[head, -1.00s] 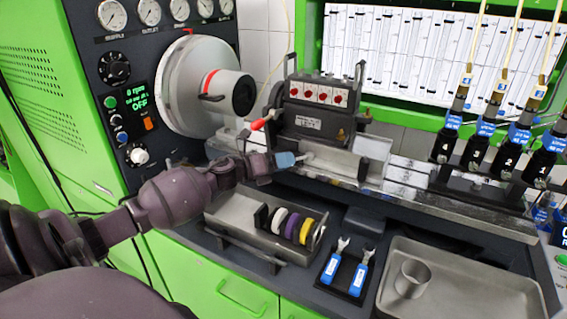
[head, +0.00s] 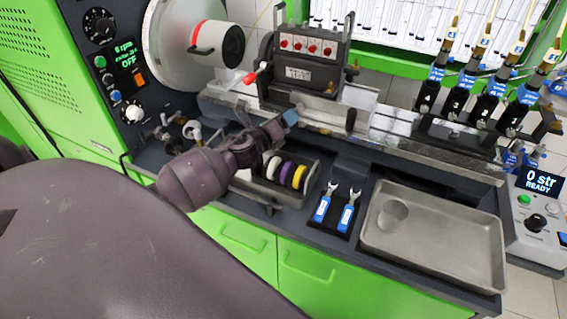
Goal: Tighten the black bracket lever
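The pump unit (head: 304,68) stands on a metal rail behind my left gripper. A lever with a red tip (head: 250,78) sticks out at its left. A short dark upright piece (head: 350,120) stands on the rail at its right; I cannot tell whether it is the black bracket lever. My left gripper (head: 287,119) is at the rail's front edge, below the pump. A light-blue piece shows at its tip, with a small silver part beyond; I cannot tell whether this is fingertip or a held thing. My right gripper is not in view.
Coloured rings sit in a holder (head: 312,182) just below the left gripper. Two blue-handled wrenches (head: 347,212) lie in a dark rack. A metal tray (head: 440,245) with a cup (head: 391,213) is at the right. Black injectors (head: 478,110) stand at the back right.

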